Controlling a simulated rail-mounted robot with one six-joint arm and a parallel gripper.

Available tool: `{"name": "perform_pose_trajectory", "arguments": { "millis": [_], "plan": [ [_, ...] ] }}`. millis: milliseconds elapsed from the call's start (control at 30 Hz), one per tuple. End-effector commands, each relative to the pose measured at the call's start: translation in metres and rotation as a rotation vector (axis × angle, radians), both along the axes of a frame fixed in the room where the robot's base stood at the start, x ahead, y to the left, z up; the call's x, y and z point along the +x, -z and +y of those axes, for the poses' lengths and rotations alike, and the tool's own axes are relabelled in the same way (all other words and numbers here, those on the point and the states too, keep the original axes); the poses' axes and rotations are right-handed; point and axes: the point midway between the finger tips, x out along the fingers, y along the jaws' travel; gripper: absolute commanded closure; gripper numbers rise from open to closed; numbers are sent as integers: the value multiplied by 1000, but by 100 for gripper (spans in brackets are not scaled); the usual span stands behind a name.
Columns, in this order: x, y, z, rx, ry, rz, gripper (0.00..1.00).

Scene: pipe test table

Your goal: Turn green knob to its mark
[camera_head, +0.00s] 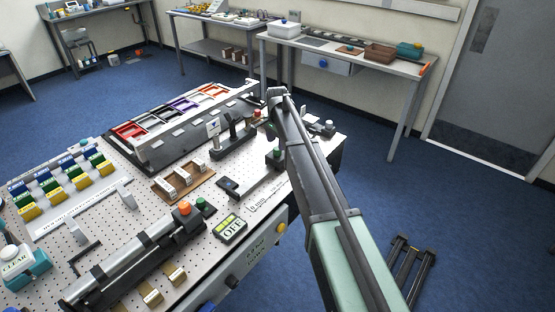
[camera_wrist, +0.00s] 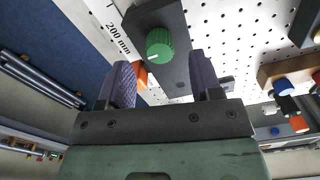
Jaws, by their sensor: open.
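The green knob (camera_wrist: 160,45) sits on a dark block (camera_wrist: 158,18) in the wrist view, beside the "200 mm" lettering. A short pale line shows on the knob's lower edge; I cannot make out a target mark. My gripper (camera_wrist: 161,62) is open, with one dark purple finger to each side below the knob in the picture. The fingers appear apart from the knob. In the head view, a small green knob (camera_head: 274,153) beside my arm seems to be the same one. My fingers are hidden behind my arm there.
An orange part (camera_wrist: 141,75) shows by the left finger.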

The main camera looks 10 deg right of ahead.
Motion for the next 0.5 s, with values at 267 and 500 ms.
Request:
{"name": "perform_pose_trajectory", "arguments": {
  "millis": [267,500],
  "plan": [
    [0,42,0,0,-1,0,41],
    [0,39,0,0,-1,0,47]
  ]
}}
